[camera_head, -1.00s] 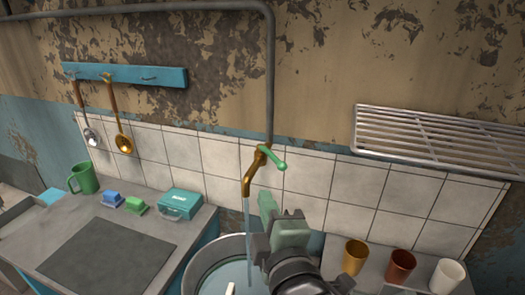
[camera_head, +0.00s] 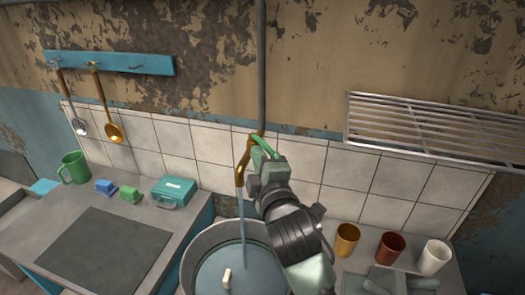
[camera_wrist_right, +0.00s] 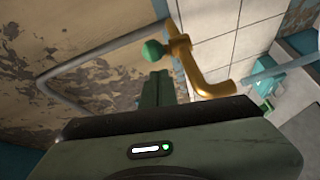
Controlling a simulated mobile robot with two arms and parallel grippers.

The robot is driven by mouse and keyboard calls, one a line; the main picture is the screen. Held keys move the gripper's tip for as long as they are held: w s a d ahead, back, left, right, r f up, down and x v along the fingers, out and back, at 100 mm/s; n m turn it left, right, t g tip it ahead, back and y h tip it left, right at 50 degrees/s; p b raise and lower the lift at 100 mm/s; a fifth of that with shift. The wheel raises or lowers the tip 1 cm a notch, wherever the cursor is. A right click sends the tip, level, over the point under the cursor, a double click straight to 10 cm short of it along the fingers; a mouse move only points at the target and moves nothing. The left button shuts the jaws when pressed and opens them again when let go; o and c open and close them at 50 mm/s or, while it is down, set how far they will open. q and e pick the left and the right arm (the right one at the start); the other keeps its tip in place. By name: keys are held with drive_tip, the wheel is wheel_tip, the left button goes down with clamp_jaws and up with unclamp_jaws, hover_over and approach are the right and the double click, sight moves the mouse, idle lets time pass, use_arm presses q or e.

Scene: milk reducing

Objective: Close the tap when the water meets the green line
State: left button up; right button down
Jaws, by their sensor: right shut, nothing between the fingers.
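The brass tap (camera_head: 241,165) with its green handle (camera_head: 264,147) is on the pipe against the tiled wall. A water stream (camera_head: 242,215) falls from its spout into a round metal tub (camera_head: 190,262). Water (camera_head: 255,272) stands in the tub with a small white piece (camera_head: 227,278) in it. I cannot make out the green line. My right gripper (camera_head: 258,153) is shut and empty, close beside the handle; contact is unclear. In the right wrist view the shut fingers (camera_wrist_right: 156,86) are just below the handle's round green end (camera_wrist_right: 153,52). My left gripper is not in view.
A metal rack (camera_head: 430,130) sticks out of the wall at right. Yellow (camera_head: 346,240), brown (camera_head: 389,248) and white (camera_head: 434,257) cups stand below it. A teal box (camera_head: 173,192) and green mug (camera_head: 74,168) stand on the left counter (camera_head: 100,250).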

drive_tip(key=shift+w+d+f, duration=0.15)
drive_tip(key=shift+w+d, duration=0.1)
drive_tip(key=shift+d, duration=0.25)
